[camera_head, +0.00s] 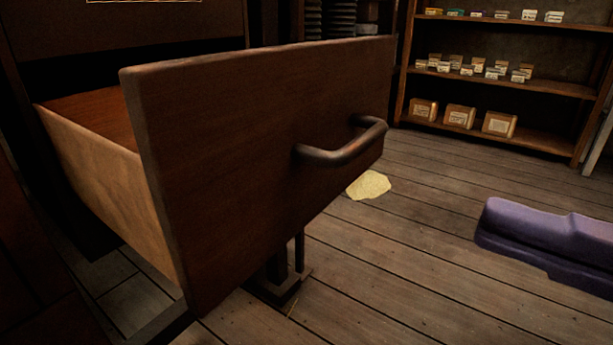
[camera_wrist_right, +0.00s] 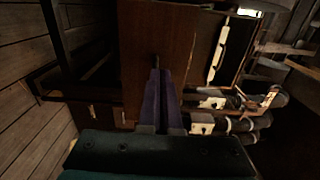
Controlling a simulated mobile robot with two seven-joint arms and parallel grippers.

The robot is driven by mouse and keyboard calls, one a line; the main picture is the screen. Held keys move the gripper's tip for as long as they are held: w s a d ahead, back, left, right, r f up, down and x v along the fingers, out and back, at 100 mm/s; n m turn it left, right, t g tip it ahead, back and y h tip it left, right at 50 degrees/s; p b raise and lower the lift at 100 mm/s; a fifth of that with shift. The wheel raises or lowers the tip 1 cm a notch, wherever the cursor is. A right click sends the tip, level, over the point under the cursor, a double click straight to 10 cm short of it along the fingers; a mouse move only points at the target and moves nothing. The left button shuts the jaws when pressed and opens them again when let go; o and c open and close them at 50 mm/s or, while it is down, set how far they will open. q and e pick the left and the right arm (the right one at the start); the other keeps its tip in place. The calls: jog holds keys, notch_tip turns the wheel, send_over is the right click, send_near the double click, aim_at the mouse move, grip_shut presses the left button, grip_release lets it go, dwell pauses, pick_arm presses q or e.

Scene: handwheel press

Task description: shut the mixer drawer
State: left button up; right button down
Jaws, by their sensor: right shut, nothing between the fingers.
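The mixer drawer (camera_head: 250,150) stands far out on the left in the head view, its brown front panel facing right and its lighter side wall (camera_head: 105,180) exposed. A dark bar handle (camera_head: 345,150) sits on that panel. My right gripper (camera_head: 488,225) has purple fingers and comes in from the right, visibly apart from the handle. In the right wrist view its fingers (camera_wrist_right: 158,76) are together and empty, pointing toward a brown panel (camera_wrist_right: 165,35) that looks like the drawer front. Whether the tips touch it cannot be told there. My left gripper does not show in the head view.
A shelf unit (camera_head: 500,82) with small boxes stands at the back right. A pale yellow patch (camera_head: 369,185) lies on the plank floor beyond the drawer. The floor between the drawer front and my right gripper is clear. A dark metal foot (camera_head: 278,287) stands below the drawer.

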aim_at(273, 155)
jog(key=p+x, duration=0.2)
jog(key=x, duration=1)
jog(key=shift+a+r, duration=0.15)
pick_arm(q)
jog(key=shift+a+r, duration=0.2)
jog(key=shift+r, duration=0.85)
pick_arm(e)
jog(key=shift+w+a, duration=0.35)
jog(key=shift+a, duration=0.2)
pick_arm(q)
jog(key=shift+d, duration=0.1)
